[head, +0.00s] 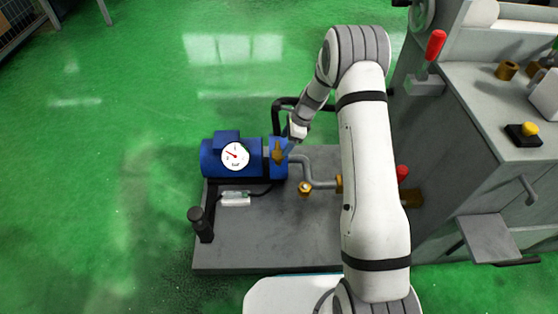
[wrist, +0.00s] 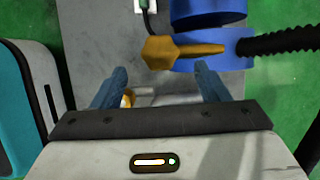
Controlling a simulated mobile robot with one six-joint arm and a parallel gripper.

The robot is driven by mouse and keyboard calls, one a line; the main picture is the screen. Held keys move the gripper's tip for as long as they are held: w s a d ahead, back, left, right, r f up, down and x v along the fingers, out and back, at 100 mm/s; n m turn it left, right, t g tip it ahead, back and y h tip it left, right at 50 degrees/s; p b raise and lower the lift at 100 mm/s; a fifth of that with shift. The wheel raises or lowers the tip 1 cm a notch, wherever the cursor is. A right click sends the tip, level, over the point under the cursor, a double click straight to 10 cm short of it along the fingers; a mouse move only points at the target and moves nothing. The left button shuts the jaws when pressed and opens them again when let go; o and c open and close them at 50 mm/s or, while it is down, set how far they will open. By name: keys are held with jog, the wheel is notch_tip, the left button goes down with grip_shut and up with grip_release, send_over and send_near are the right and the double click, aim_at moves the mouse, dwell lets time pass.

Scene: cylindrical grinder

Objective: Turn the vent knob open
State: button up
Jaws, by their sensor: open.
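A brass knob with a hexagonal head and a long tapering arm sits on the blue pump (head: 222,158); I take it for the vent knob (head: 279,153). In the wrist view the vent knob (wrist: 182,50) lies across the picture, just beyond the fingertips, its hexagonal head to the left. My gripper (wrist: 161,69) is open and empty, with its two blue fingers apart on either side of the view's middle. In the head view my gripper (head: 289,147) is right at the knob and partly covers it. I cannot tell whether the fingers touch it.
A white gauge (head: 235,155) faces up on the pump. A grey pipe with a round brass fitting (head: 304,188) runs right of it. A black hose (head: 290,102) passes behind. A black post (head: 201,224) stands on the grey base plate (head: 265,245). The grinder (head: 450,150) stands at right.

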aim_at(278, 153)
jog(key=b+x, duration=0.3)
jog(key=x, duration=0.4)
jog(key=shift+a+f, duration=0.15)
jog(key=shift+f, duration=0.2)
jog(key=shift+r, duration=0.1)
jog(key=shift+c, duration=0.6)
